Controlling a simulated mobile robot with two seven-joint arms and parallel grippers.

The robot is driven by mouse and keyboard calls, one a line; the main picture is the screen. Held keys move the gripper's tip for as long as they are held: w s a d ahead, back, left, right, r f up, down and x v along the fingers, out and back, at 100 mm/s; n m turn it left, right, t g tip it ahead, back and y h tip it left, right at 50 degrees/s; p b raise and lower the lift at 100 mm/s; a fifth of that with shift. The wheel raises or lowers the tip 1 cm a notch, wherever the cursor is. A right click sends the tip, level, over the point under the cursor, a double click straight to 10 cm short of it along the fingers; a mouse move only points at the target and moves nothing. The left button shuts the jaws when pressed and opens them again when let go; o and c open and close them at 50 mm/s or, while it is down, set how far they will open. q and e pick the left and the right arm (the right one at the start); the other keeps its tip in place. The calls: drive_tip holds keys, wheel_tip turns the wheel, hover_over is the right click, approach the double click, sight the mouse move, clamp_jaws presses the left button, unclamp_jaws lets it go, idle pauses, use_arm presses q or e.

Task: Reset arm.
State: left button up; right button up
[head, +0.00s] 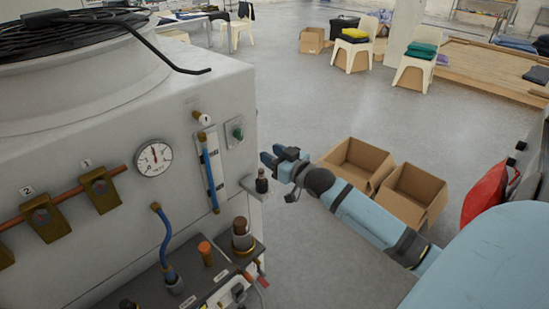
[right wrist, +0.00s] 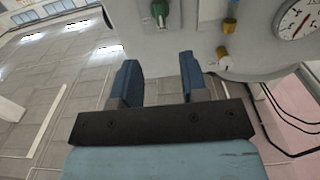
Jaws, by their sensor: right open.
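My right arm (head: 365,215) reaches in from the lower right of the head view, and its gripper (head: 269,158) is beside the right edge of the large grey washer (head: 95,120). In the right wrist view the gripper's two blue fingers (right wrist: 158,80) stand apart with nothing between them. Past them are the washer's grey face, a green knob (right wrist: 160,12) and part of the dial gauge (right wrist: 297,18). In the head view the green knob (head: 237,134) is on a small box above and left of the gripper. My left gripper is not in view.
A small shelf with a black-topped fitting (head: 262,181) juts from the washer just below the gripper. Two open cardboard boxes (head: 357,163) (head: 414,193) stand on the floor beyond my arm. Chairs with folded cloth (head: 353,45) stand farther back. The floor between is clear.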

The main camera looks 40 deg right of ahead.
drive_tip(key=shift+s, duration=0.35)
idle(0.3)
